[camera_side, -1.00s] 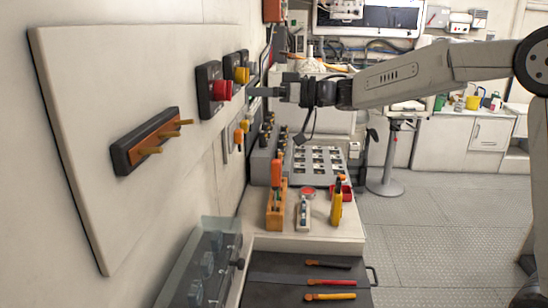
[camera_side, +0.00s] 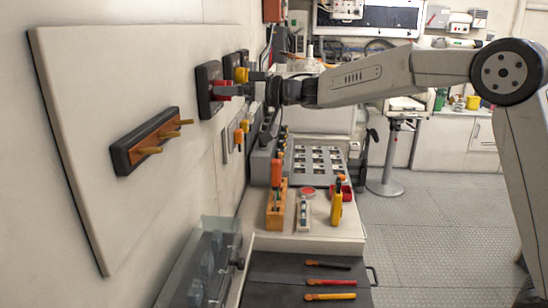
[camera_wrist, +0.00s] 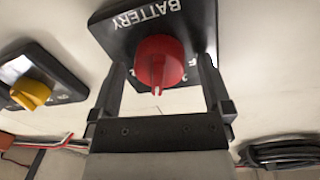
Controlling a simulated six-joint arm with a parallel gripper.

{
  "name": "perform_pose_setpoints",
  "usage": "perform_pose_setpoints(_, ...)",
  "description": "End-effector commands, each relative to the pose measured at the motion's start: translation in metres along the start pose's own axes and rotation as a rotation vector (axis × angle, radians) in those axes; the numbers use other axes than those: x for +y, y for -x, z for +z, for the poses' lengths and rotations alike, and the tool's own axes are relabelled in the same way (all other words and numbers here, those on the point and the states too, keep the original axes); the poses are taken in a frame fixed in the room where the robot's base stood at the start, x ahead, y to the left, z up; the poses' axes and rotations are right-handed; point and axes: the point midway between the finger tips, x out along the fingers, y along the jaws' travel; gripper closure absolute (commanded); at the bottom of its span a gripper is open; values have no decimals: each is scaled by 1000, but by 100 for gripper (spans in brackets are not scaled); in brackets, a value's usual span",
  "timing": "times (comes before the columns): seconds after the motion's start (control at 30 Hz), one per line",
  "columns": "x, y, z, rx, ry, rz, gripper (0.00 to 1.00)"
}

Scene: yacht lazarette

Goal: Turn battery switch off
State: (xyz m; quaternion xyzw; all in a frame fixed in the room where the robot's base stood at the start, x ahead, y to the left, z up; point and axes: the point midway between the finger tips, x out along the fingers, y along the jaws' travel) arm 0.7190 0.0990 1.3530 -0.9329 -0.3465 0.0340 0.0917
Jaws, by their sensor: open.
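The battery switch is a red knob (camera_wrist: 160,62) on a black plate (camera_wrist: 115,30) marked BATTERY in the wrist view. In the side view the red knob (camera_side: 219,89) sits on its black plate (camera_side: 204,76) on the white wall panel. My gripper (camera_wrist: 160,78) is open, with one finger on each side of the red knob. In the side view my gripper (camera_side: 232,90) reaches the knob from the right and partly hides it. I cannot tell whether the fingers touch the knob. A white mark shows on the knob's lower edge; the lettering below is mostly hidden.
A second switch with a yellow knob (camera_wrist: 30,93) sits close beside the red one. A wooden bar with pegs (camera_side: 152,142) is mounted to the left on the panel. Below is a bench (camera_side: 325,228) with several tools.

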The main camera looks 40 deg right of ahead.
Motion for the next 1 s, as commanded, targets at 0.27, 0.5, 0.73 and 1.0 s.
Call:
perform_pose_setpoints(0.27,0,0,0,0,0,0,73)
perform_pose_setpoints(0.5,0,0,0,0,6,0,91)
perform_pose_setpoints(0.73,0,0,0,4,57,-1,91)
perform_pose_setpoints(1.0,0,0,1,15,212,-3,91)
